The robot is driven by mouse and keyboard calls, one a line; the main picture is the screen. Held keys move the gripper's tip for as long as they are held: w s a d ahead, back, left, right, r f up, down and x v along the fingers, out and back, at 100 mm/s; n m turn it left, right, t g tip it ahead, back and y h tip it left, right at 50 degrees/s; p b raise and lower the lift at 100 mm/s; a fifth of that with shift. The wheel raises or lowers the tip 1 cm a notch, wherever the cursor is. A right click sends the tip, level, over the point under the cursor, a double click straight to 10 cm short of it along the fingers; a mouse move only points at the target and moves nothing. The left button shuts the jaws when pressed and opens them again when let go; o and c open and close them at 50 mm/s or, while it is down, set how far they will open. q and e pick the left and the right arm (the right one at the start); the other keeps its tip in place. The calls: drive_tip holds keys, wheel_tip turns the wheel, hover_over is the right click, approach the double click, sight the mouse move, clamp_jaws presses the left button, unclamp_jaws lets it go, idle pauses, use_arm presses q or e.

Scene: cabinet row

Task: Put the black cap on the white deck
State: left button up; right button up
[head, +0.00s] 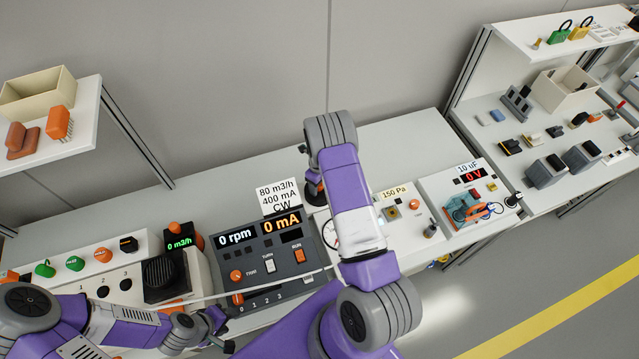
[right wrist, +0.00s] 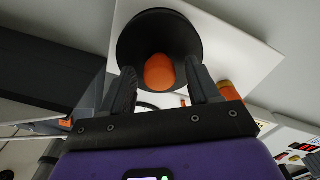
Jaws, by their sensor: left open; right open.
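In the right wrist view a round black cap (right wrist: 140,45) with an orange knob (right wrist: 159,71) is in front of my right gripper (right wrist: 163,75). The gripper's two fingers are apart, one on each side of the knob; I cannot tell whether they touch it. A white surface (right wrist: 255,62) shows behind the cap, and I cannot tell whether this is the white deck. In the head view my right arm hides most of this spot; a dark piece with orange (head: 314,190) shows beside the arm. My left gripper (head: 217,328) is open and empty, low at the left.
A dark control panel (head: 300,255) reading 0 rpm and 0 mA stands left of my right arm. A white sign (head: 279,196) stands behind it. A 150 Pa panel (head: 410,215) and a 10 uF panel (head: 442,190) are to the right. The back counter (head: 400,150) is clear.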

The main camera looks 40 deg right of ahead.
wheel_tip(320, 180, up, 12)
drive_tip(key=shift+b, duration=0.3)
drive_tip(key=shift+f, duration=0.1)
idle(0.4)
